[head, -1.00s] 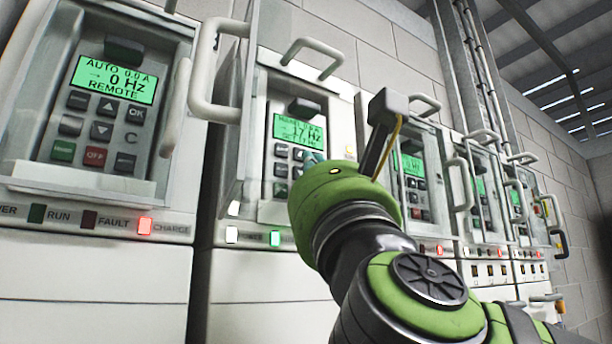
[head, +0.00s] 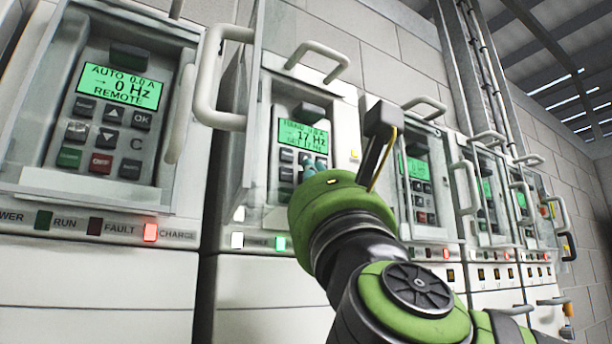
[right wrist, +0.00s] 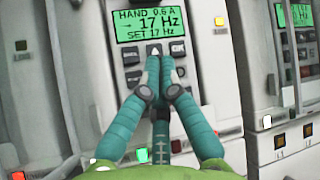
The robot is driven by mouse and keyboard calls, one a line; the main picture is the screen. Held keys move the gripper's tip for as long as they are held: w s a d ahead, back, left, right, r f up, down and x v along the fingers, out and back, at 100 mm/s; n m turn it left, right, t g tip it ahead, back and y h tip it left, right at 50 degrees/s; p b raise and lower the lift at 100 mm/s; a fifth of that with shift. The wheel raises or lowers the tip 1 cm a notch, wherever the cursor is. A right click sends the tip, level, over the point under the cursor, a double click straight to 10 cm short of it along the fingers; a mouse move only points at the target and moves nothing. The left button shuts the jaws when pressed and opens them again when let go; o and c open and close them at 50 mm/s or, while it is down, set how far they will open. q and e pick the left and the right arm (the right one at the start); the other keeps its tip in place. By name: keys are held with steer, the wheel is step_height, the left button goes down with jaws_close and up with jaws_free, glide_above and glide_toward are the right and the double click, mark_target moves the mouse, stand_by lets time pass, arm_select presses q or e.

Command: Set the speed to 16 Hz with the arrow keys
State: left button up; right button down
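The drive's display (head: 302,137) is lit green; in the right wrist view the display (right wrist: 153,22) reads HAND, 0.6 A, 17 Hz and SET 17 Hz. Below it is the keypad (right wrist: 132,75). The up arrow key (right wrist: 154,49) shows in the middle of its top row, just above my fingertips. My right gripper (right wrist: 163,62) has its teal fingers together with nothing between them, at the keypad's middle column. They hide the down arrow key; I cannot tell whether they touch it. In the head view my right gripper (head: 309,168) reaches this keypad from the right. My left gripper is out of view.
A neighbouring drive (head: 120,86) at the left shows 0 Hz, AUTO and REMOTE. More drives stand in a row to the right. The open clear cover with its pale handle (head: 207,80) stands out left of the working keypad. A green lamp (head: 280,243) is lit below it.

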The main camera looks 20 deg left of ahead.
steer(key=shift+w+a, duration=0.1)
stand_by(0.6)
steer(key=shift+s+d+b, duration=0.4)
steer(key=shift+s+d, duration=0.1)
steer(key=shift+d, duration=0.1)
steer(key=shift+s+d+b, duration=0.6)
steer(key=shift+s+d, duration=0.15)
steer(key=shift+d, duration=0.25)
steer(key=shift+s+d+b, duration=0.55)
steer(key=shift+s+d, duration=0.2)
steer(key=shift+d, duration=0.2)
stand_by(0.5)
